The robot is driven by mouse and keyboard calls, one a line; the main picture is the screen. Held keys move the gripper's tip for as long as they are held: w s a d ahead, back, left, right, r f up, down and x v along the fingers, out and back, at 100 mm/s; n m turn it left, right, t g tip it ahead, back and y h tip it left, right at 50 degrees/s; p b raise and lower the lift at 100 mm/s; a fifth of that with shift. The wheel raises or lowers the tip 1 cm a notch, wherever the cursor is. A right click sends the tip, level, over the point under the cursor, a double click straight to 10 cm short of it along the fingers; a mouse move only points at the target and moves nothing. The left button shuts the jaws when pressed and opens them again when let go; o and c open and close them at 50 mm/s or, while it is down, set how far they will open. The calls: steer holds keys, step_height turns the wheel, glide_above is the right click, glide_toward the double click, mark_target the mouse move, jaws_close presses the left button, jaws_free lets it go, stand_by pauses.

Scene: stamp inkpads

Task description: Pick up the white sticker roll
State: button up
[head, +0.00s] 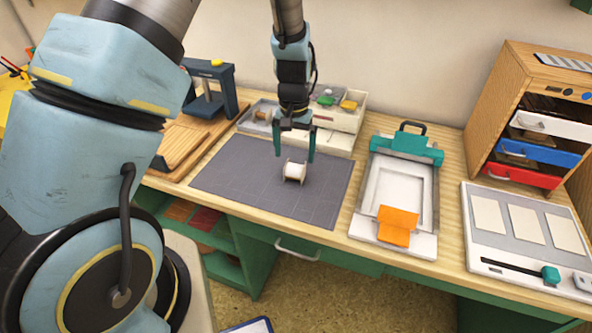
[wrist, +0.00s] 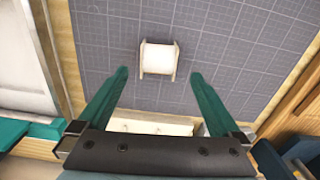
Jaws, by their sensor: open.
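The white sticker roll (head: 294,171) sits on the dark grey gridded mat (head: 225,172) on the workbench. It is a white cylinder between pale tan end flanges. In the wrist view the roll (wrist: 159,58) lies just beyond the fingertips, roughly centred between them. My gripper (head: 294,157) is above and behind the roll, pointing down, with its two teal fingers apart. In the wrist view my gripper (wrist: 160,75) is open, with nothing between the fingers. The roll appears apart from both fingers.
A white tray (head: 335,140) with small coloured items stands behind the mat. A teal and white press (head: 401,165) with an orange flap is to the right. A wooden drawer cabinet (head: 490,95) stands at the far right. Wooden boards (head: 180,145) lie left. The mat around the roll is clear.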

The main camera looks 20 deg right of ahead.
mark_target(295, 165)
steer(key=shift+s+f+p, duration=0.15)
steer(key=shift+f+p, duration=0.45)
steer(key=shift+f, duration=0.75)
steer(key=shift+s+f+p, duration=0.1)
steer(key=shift+f+p, duration=0.45)
steer(key=shift+f, duration=0.8)
steer(key=c, duration=1.5)
